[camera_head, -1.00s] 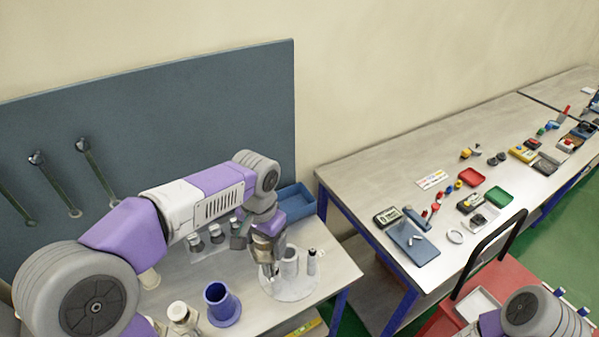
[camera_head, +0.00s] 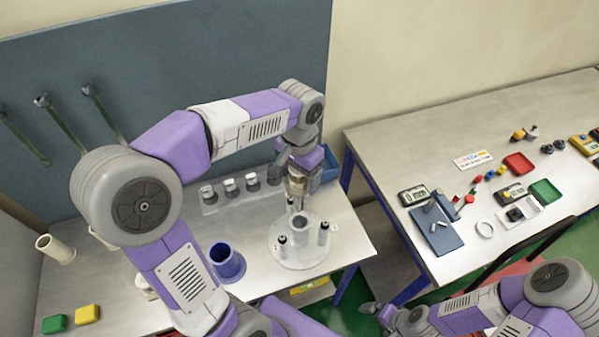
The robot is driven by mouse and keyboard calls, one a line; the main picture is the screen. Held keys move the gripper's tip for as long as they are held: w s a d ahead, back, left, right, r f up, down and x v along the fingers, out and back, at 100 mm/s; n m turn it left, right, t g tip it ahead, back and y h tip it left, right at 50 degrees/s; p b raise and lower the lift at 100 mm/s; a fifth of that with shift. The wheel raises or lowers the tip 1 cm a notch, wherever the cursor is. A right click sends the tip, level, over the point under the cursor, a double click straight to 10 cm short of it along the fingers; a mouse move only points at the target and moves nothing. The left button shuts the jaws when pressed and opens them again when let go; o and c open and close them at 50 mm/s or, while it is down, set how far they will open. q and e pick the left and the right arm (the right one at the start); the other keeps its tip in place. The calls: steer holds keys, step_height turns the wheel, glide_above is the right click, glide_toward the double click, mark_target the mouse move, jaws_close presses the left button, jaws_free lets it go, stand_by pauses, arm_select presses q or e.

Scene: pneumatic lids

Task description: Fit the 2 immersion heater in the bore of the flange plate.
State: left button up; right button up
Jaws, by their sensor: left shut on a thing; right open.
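The flange plate (camera_head: 289,257) is a pale round disc on the left bench, with a raised grey tube (camera_head: 302,238) around its central bore. Two slim dark-topped posts (camera_head: 282,247) (camera_head: 323,236) stand on the plate beside the tube. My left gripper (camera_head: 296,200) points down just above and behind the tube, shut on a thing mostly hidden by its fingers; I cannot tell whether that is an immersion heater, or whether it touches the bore. My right gripper (camera_head: 379,313) is open near the bottom edge, over the floor, away from the plate.
A rack (camera_head: 213,209) with several silver-capped dark pieces stands behind the plate. A blue flanged cup (camera_head: 227,262) stands to its left. A blue bin (camera_head: 329,165) is at the back right. Green (camera_head: 54,324) and yellow (camera_head: 87,314) blocks lie front left. The right bench (camera_head: 375,146) holds small parts.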

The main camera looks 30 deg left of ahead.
arm_select(q)
steer(key=shift+f+b, duration=2.05)
steer(key=shift+f, duration=0.75)
steer(key=shift+p, duration=0.3)
